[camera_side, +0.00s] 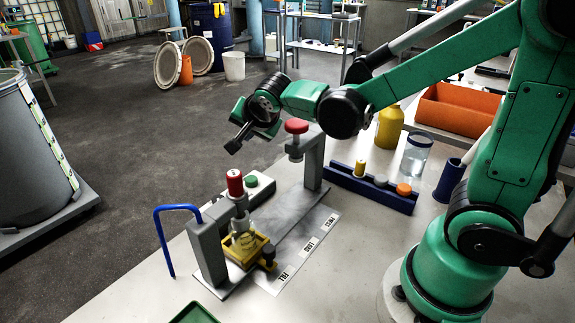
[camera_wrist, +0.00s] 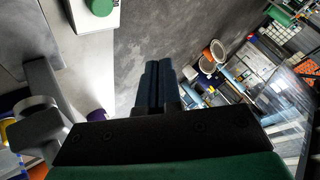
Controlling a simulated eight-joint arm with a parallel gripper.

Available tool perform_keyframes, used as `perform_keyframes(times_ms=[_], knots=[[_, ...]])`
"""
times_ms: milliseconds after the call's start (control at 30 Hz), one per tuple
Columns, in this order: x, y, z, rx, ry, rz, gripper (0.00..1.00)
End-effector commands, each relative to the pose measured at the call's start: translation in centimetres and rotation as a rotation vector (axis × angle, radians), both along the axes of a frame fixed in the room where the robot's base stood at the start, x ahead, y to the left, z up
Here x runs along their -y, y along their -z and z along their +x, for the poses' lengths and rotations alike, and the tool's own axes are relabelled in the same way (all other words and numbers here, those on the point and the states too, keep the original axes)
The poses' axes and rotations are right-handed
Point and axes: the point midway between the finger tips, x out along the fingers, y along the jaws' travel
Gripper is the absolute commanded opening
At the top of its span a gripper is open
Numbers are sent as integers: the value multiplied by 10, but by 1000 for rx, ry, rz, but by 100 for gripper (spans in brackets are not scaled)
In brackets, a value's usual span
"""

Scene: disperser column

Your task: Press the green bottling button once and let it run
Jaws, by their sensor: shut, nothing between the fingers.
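The green button (camera_side: 252,181) is the round top of a small pale box (camera_side: 262,190) behind the filling station. It also shows at the top edge of the wrist view (camera_wrist: 100,6), on its white box. My gripper (camera_side: 236,143) is shut and empty, in the air above and beyond the box, apart from the button. Its dark fingers lie together in the wrist view (camera_wrist: 153,80). The filling station has a grey post (camera_side: 208,250) and a red-topped head (camera_side: 235,184). Under the head a pale bottle (camera_side: 243,242) stands in a yellow holder (camera_side: 232,256).
A press post (camera_side: 314,160) with a red knob (camera_side: 296,126) stands right of the button. A blue bent tube (camera_side: 160,235) rises at left. A blue rack (camera_side: 370,193) holds small coloured pieces. A glass jar (camera_side: 415,155) and yellow bottle (camera_side: 390,127) stand behind.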

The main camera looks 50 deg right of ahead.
Motion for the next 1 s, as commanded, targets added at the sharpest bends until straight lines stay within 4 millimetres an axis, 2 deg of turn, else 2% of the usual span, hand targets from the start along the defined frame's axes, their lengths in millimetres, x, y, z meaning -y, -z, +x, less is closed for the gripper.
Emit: perform_keyframes(times_ms=[300, 500, 700, 1000], knots=[[0, 45, 0, 0, 0, 0, 0], [0, 66, 0, 0, 0, 0, 0], [0, 76, -1, 0, 0, 0, 0], [0, 76, -1, 0, 0, 0, 0]])
